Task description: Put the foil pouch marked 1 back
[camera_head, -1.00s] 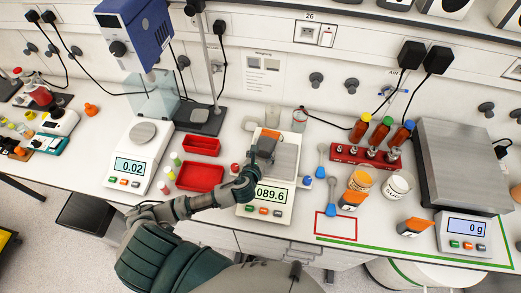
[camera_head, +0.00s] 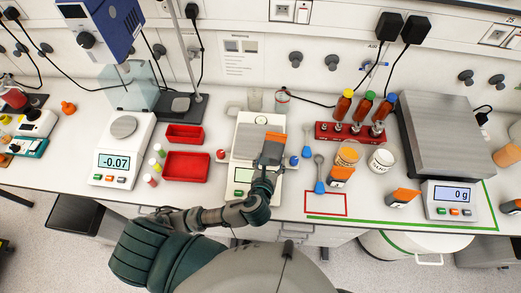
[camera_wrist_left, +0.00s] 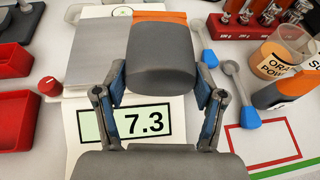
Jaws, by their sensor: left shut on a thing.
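My left gripper (camera_head: 264,168) is shut on a grey pouch with an orange top (camera_head: 271,152), over the right part of the middle scale (camera_head: 243,150). In the left wrist view the pouch (camera_wrist_left: 165,65) stands between the two fingers (camera_wrist_left: 160,85); its plain grey side faces the camera and no number shows. The scale's display (camera_wrist_left: 140,122) shows 7.3, perhaps partly covered. A red outlined rectangle (camera_head: 326,204) on the table to the right is empty. Similar pouches stand near it: one behind it (camera_head: 341,177), one to its right (camera_head: 402,197). My right gripper is out of view.
Two blue-ended spoons (camera_head: 319,175) lie between the scale and the pouches. Red trays (camera_head: 186,168) are left; a large scale (camera_head: 450,135) is right.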

